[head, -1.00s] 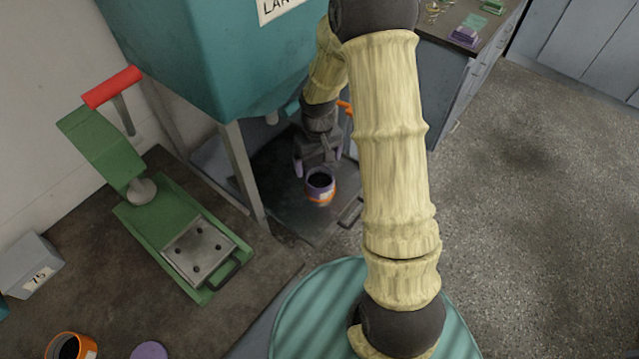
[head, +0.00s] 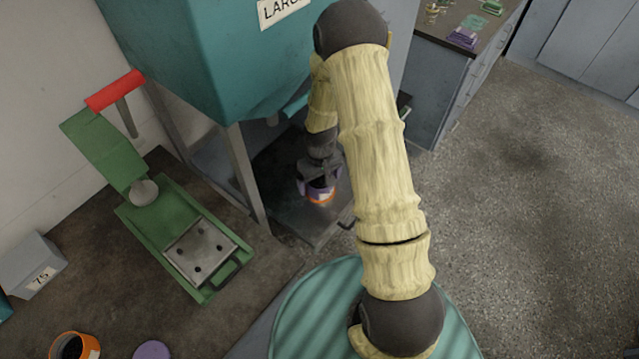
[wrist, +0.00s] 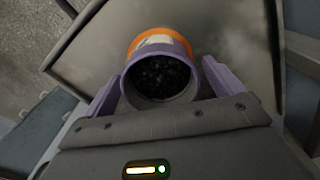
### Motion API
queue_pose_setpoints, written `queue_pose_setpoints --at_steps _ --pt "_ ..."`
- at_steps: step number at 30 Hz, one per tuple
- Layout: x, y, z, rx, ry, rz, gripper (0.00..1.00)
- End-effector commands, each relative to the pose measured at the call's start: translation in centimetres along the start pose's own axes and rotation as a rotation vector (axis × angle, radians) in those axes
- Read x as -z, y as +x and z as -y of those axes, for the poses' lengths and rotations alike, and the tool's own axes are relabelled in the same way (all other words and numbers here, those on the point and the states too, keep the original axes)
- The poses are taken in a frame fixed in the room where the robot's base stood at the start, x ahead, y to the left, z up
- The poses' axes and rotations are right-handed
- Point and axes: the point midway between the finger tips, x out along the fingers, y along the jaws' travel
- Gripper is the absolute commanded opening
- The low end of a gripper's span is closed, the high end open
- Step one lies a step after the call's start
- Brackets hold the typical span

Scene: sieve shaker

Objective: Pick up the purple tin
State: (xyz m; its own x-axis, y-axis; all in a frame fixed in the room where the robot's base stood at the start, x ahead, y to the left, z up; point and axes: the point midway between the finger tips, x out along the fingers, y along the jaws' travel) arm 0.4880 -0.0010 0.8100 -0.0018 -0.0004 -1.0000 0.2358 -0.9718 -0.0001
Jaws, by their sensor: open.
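The purple tin (head: 321,198) stands on the dark tray under the teal hopper, with an orange lower band. In the wrist view the purple tin (wrist: 160,47) shows its purple rim, a pale label and dark grainy contents. My gripper (head: 318,186) is lowered over it and hides much of it in the head view. In the wrist view my gripper (wrist: 162,84) has its purple fingers open, one on each side of the rim. I cannot tell whether either finger touches the tin.
The teal hopper (head: 190,60) hangs above on grey legs (head: 248,175). The tray (head: 295,222) has bare room around the tin. A green press (head: 165,230) with a red handle stands left. Another orange tin (head: 88,343) and a purple lid (head: 151,350) lie at the lower left.

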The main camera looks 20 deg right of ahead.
Motion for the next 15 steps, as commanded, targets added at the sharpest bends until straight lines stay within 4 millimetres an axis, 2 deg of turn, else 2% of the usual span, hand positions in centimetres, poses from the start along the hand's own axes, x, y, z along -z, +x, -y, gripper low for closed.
queue_pose_setpoints --at_steps 4,15 --pt "0.01 1.42 0.02 0.0 0.0 0.001 0.93" --pt "0.07 1.6 -0.01 0.0 0.001 -0.002 0.93"
